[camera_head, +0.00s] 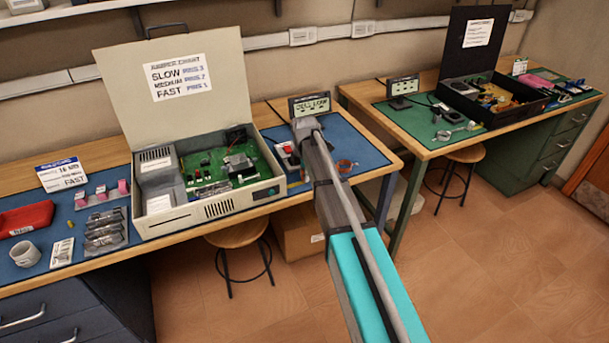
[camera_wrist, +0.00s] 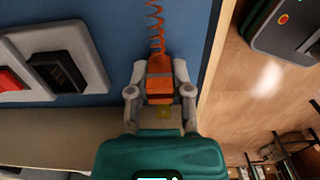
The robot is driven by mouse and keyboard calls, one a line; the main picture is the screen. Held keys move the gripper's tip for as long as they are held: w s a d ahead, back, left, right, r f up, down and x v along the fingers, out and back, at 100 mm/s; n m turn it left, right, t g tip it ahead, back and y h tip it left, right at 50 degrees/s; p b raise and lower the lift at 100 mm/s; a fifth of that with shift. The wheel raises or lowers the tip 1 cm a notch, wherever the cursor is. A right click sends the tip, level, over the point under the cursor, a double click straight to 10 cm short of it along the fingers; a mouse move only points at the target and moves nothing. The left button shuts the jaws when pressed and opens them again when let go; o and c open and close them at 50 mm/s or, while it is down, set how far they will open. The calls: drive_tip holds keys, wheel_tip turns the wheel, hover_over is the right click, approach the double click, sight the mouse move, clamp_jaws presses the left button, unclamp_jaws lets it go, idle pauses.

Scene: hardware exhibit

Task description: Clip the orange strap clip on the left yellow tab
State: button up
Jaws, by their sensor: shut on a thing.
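The orange strap clip (camera_wrist: 159,86) is between the two grey fingers of my gripper (camera_wrist: 160,72) in the wrist view. The fingers are shut on its sides. A coiled orange cord (camera_wrist: 156,28) runs from the clip toward the top of the picture, over the blue mat. In the head view, the orange coil (camera_head: 344,165) shows beside my arm, while the clip and fingertips are hidden behind the arm. A faint yellowish spot lies just below the clip in the wrist view; I cannot tell what it is. No yellow tab is clearly seen.
A white-rimmed unit with a black switch (camera_wrist: 58,72) and a red button (camera_wrist: 10,80) is left of my gripper. An open computer case (camera_head: 215,207) stands left on the bench. The bench edge drops to the floor at right. Another bench (camera_head: 424,151) stands farther right.

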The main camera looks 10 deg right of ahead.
drive_tip(key=shift+f+b, duration=0.4)
drive_tip(key=shift+f, duration=0.05)
idle(0.3)
drive_tip(key=o, duration=0.8)
drive_tip(key=shift+o, duration=0.2)
drive_tip(key=o, duration=0.3)
drive_tip(key=shift+r+p, duration=0.75)
idle(1.1)
drive_tip(key=shift+r+p, duration=2.9)
drive_tip(key=shift+s, duration=0.1)
